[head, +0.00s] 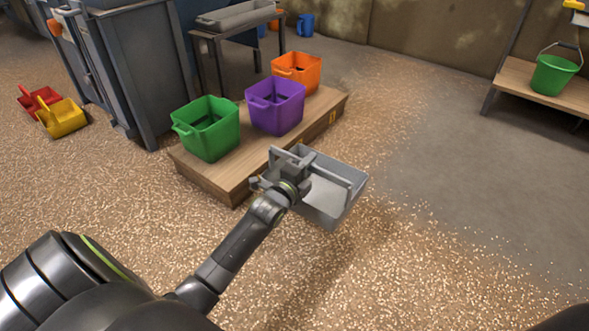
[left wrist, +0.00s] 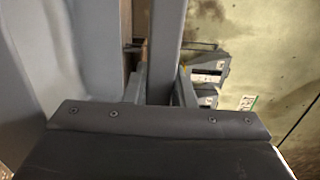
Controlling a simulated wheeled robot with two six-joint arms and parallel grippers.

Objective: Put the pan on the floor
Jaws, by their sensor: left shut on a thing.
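The pan is a grey metal tray-like box (head: 330,205) in the head view, in front of the wooden platform. My left gripper (head: 296,178) is shut on the pan at its near left side, partly hiding it. The pan seems to be held above the grain-strewn floor (head: 400,260), with a darker patch below it; the exact height is hard to tell. In the left wrist view, a grey bar (left wrist: 167,45) runs up from between the jaws, and a pale grey surface fills the left. My right gripper does not show.
Green (head: 207,130), purple (head: 275,106) and orange (head: 297,70) bins stand on a low wooden platform (head: 225,182) behind the pan. Red (head: 38,100) and yellow (head: 62,118) scoops lie at the far left. A shelf (head: 545,92) holds a green bucket (head: 553,75). The floor at right is open.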

